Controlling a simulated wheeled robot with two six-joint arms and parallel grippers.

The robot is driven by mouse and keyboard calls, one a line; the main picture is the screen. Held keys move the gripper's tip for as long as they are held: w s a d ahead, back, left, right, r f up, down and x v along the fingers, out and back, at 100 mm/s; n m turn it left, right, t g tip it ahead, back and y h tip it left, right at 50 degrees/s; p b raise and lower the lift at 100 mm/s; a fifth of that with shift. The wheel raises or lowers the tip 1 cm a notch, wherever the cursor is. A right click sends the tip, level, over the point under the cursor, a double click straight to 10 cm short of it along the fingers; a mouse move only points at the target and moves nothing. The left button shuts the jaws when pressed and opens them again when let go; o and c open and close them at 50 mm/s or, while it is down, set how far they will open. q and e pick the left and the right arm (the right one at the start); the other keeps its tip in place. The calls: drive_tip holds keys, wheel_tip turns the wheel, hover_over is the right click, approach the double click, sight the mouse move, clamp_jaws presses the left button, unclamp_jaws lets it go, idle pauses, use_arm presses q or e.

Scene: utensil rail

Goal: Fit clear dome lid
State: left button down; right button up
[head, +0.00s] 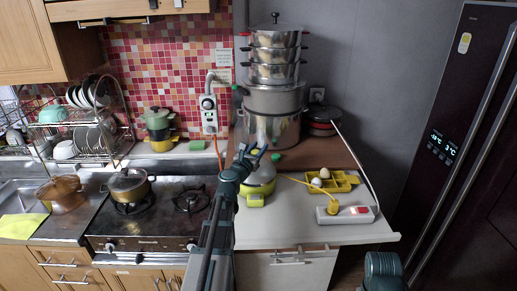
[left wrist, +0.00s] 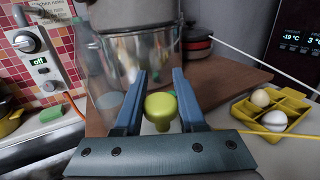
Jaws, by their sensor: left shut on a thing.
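My left gripper (head: 251,154) is over the green egg cooker (head: 258,188) on the counter. In the left wrist view its two fingers (left wrist: 158,76) stand on either side of a yellow-green knob (left wrist: 160,107), apparently the knob of the clear dome lid. The gripper is shut on this knob. The clear dome is hard to make out against the steel pot and counter. My gripper and arm cover part of the cooker in the head view. I cannot tell whether the lid's rim touches the cooker. My right gripper is not in view.
A yellow egg tray (head: 332,181) with eggs and a white power strip (head: 346,214) lie to the right. A tall stack of steel pots (head: 273,100) stands on a wooden board behind. The stove (head: 150,215) is to the left.

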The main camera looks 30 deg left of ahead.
use_arm(q)
drive_tip(key=shift+f+b, duration=0.8)
drive_tip(key=shift+f, duration=0.1)
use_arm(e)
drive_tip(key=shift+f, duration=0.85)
use_arm(q)
drive_tip(key=shift+c, duration=2.1)
unclamp_jaws()
drive_tip(key=shift+s, duration=0.15)
